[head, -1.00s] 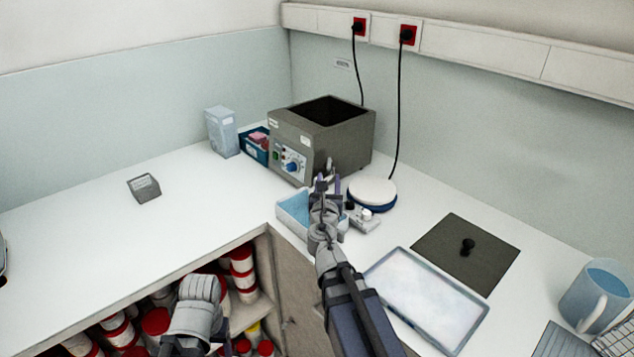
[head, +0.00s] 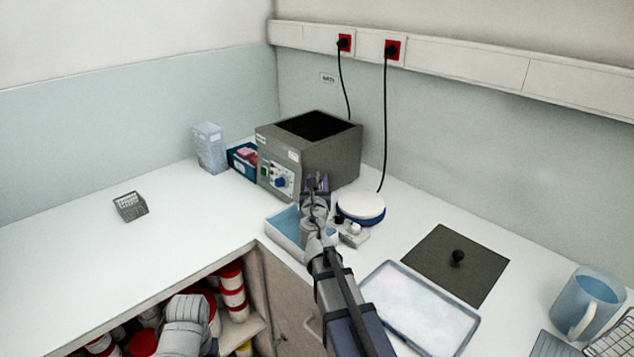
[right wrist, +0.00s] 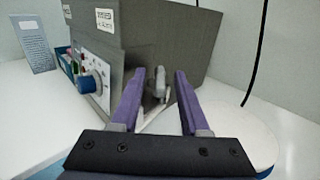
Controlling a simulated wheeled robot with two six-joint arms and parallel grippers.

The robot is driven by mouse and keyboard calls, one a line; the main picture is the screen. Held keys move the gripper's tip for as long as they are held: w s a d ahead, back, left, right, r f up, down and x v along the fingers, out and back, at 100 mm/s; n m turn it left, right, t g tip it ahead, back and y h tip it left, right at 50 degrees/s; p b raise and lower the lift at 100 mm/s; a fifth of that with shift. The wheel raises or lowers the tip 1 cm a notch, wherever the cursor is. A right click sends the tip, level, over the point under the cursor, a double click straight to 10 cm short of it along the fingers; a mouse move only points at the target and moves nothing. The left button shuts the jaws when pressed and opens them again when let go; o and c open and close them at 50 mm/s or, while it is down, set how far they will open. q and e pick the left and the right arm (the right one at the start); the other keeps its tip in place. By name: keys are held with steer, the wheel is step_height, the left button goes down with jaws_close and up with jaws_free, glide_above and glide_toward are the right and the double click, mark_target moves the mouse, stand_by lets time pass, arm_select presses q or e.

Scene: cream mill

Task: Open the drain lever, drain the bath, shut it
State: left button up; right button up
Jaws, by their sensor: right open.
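The bath (head: 335,158) is a grey box with a dark open top and a blue dial on its front; it also shows in the right wrist view (right wrist: 150,38). The drain lever (right wrist: 160,84) is a small grey piece low at the bath's corner. My right gripper (head: 317,180) is open at that corner. In the right wrist view its purple fingers (right wrist: 159,78) stand on either side of the lever, with gaps visible; contact is not seen. In the head view the gripper hides the lever. My left arm is at the bottom, its fingers out of view.
A pale tray with a blue interior (head: 272,232) stands beneath my right gripper. A round white-topped device (head: 360,203) is right of it. A dark lid with a knob (head: 456,275), a shallow tray (head: 375,268) and a blue jug (head: 588,298) lie further right.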

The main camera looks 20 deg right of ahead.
jaws_close()
stand_by(0.3)
stand_by(0.3)
